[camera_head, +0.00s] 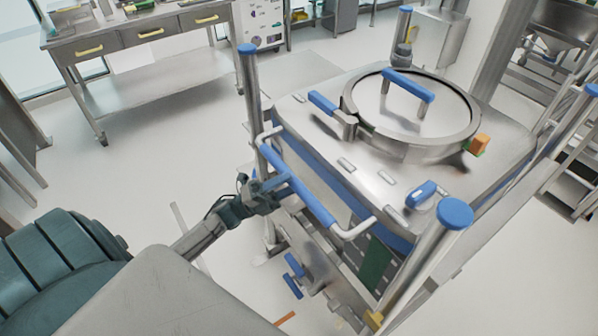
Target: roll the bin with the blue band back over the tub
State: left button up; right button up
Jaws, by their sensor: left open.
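The steel bin (305,115) with a blue band (318,178) around its upper side stands upright in the middle of the view. It has a round lid (395,110) with a blue handle. A push bar with a blue grip (312,203) runs along its near left side. My left gripper (264,190) is open at the upper left part of this push bar. It overlaps the bar in the picture, and I cannot tell if its fingers are around it. My right gripper is out of view. I cannot make out the tub.
Blue-capped posts (250,90) stand at the bin's corners, one close in front (432,250). A steel table with drawers (140,38) is at the back left. Steel shelving (575,160) stands at the right. The floor (150,165) on the left is clear.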

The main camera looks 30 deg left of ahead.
aim_at(298, 179)
pick_arm(q)
jog(key=shift+p+x, duration=0.5)
jog(key=shift+x, duration=1.2)
grip_shut()
jog(key=shift+w, duration=0.1)
